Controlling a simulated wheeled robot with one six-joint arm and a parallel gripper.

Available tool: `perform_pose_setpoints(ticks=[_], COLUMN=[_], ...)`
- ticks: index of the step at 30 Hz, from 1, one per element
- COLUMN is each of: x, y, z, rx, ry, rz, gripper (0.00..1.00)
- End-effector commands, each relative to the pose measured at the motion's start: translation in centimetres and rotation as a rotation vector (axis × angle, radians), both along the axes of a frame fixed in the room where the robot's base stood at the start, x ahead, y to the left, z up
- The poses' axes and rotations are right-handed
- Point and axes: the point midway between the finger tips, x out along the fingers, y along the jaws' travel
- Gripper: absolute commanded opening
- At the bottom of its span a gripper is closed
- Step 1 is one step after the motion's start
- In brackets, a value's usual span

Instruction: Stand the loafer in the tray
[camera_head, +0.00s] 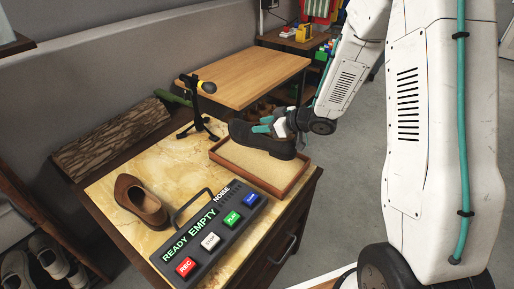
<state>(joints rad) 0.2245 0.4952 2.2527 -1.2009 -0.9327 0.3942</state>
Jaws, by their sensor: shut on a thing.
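The shoe looks upright, sole down, over the back part of the tray (277,190). I cannot tell whether its sole touches the tray floor. The tray is shallow, with a wooden rim and a pale tan floor, and its front part is bare.
A lighter brown slip-on shoe (141,200) stands on the yellowish tabletop at the left. A dark panel (208,238) with coloured buttons lies in front of the tray. A microphone on a small black stand (200,122) is behind it, near a log (112,138).

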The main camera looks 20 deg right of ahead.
Motion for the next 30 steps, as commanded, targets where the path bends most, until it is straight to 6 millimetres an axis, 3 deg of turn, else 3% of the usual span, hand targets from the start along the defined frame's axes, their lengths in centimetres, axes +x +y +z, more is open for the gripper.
perform_pose_setpoints(ticks=[3,16,29,30], x=[0.0,0.0,0.0,0.0], y=[0.0,0.4,0.4,0.4], z=[-2.4,-7.8,-8.6,-8.7], rx=[0.003,0.002,0.000,0.001], ry=[0.004,0.002,-0.001,0.000], rz=[0.000,0.004,0.004,0.003], gripper=[0.00,0.00,0.00,0.43])
